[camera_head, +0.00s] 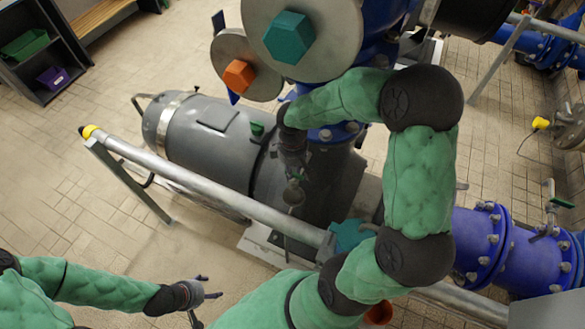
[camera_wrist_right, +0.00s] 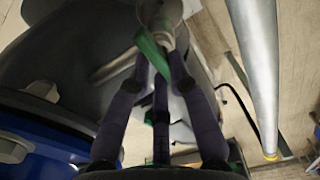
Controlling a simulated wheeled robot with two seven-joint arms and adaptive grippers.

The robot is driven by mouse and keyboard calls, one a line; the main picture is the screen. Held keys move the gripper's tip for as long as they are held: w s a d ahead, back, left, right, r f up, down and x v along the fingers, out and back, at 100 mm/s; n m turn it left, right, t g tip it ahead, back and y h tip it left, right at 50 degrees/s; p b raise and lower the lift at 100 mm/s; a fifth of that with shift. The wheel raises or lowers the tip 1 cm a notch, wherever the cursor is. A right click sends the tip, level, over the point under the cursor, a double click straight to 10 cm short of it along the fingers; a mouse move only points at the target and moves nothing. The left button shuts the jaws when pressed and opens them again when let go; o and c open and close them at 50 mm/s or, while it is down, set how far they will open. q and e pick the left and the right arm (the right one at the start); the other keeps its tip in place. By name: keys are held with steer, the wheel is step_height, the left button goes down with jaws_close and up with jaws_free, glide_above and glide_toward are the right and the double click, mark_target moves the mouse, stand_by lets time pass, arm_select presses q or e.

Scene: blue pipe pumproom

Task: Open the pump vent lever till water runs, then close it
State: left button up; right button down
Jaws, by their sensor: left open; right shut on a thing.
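The green vent lever (camera_wrist_right: 152,50) sits on a small metal valve (camera_wrist_right: 168,14) at the top of the right wrist view. My right gripper (camera_wrist_right: 160,72) is shut on the lever, with its dark fingers around it. In the head view, my right gripper (camera_head: 293,172) reaches down beside the grey pump unit (camera_head: 215,140), and its hand largely hides the lever. A small metal fitting (camera_head: 293,194) shows just below the fingers. No running water shows in either view. My left gripper (camera_head: 196,291) is open and empty at the lower left, away from the pump.
A metal rail (camera_head: 215,198) runs diagonally in front of the pump. Large blue pipes and flanges (camera_head: 485,240) stand at the right. An orange container (camera_head: 379,313) is partly hidden below my right arm. A shelf (camera_head: 40,55) stands far left; the tiled floor there is clear.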

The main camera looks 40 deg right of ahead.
steer(key=c, duration=1.1)
jaws_free()
steer(key=shift+c, duration=0.2)
steer(key=shift+r, duration=0.1)
step_height(320, 180, up, 7)
steer(key=shift+r, duration=0.15)
